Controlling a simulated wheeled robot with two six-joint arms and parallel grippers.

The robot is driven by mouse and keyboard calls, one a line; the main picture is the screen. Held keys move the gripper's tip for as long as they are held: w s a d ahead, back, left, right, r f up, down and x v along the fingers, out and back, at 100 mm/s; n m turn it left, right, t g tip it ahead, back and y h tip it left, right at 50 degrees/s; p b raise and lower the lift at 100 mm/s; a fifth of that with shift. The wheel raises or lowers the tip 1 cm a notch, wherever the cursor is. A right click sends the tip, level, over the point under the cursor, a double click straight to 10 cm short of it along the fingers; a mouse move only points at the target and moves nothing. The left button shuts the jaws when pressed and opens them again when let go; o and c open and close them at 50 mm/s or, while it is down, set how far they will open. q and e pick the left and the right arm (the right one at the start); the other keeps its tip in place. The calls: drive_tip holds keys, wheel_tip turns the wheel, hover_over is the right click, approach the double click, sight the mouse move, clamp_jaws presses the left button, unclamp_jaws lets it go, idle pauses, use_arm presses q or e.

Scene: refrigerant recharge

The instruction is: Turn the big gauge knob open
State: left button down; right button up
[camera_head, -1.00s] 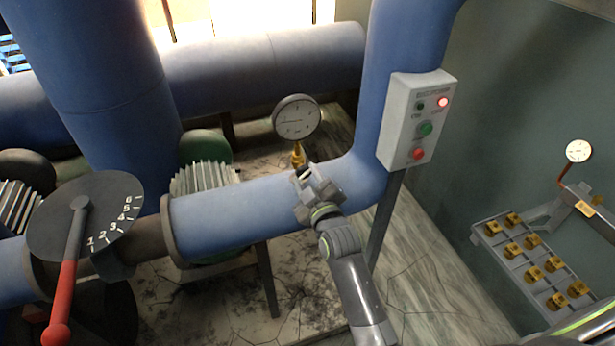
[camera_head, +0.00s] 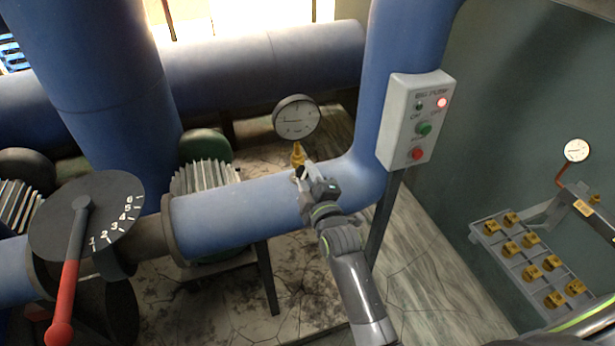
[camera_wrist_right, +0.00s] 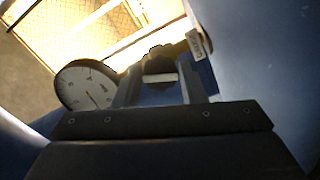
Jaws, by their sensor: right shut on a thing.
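The big gauge (camera_head: 296,117) has a round white dial and stands on a brass stem (camera_head: 298,155) above the blue pipe. It also shows at the left in the right wrist view (camera_wrist_right: 86,86). My right gripper (camera_head: 303,175) is at the base of the stem, just above the pipe. In the right wrist view its fingers (camera_wrist_right: 163,88) are shut on a dark knob with a scalloped rim (camera_wrist_right: 160,52). In the head view the gripper mostly hides the knob. My left gripper is not in view.
A grey control box (camera_head: 409,150) with a lit red lamp is right of the gripper. The blue pipe (camera_head: 235,208) runs below. A lever with a red handle (camera_head: 67,290) and numbered dial is at left. A small gauge (camera_head: 576,151) and a tray of brass parts (camera_head: 497,243) are at right.

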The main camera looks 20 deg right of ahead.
drive_tip(key=shift+r, duration=0.2)
drive_tip(key=n, duration=0.3)
drive_tip(key=o, duration=1)
drive_tip(key=shift+s+r+n, duration=0.1)
drive_tip(key=shift+n, duration=0.2)
drive_tip(key=shift+c, duration=0.2)
drive_tip(key=shift+s, duration=0.1)
drive_tip(key=shift+s+f, duration=0.2)
drive_tip(key=shift+s, duration=0.35)
drive_tip(key=s+b, duration=0.1)
drive_tip(key=s, duration=0.4)
drive_tip(key=shift+s+d+r+b, duration=0.1)
drive_tip(key=shift+s+d+b, duration=0.05)
drive_tip(key=shift+s+b, duration=0.25)
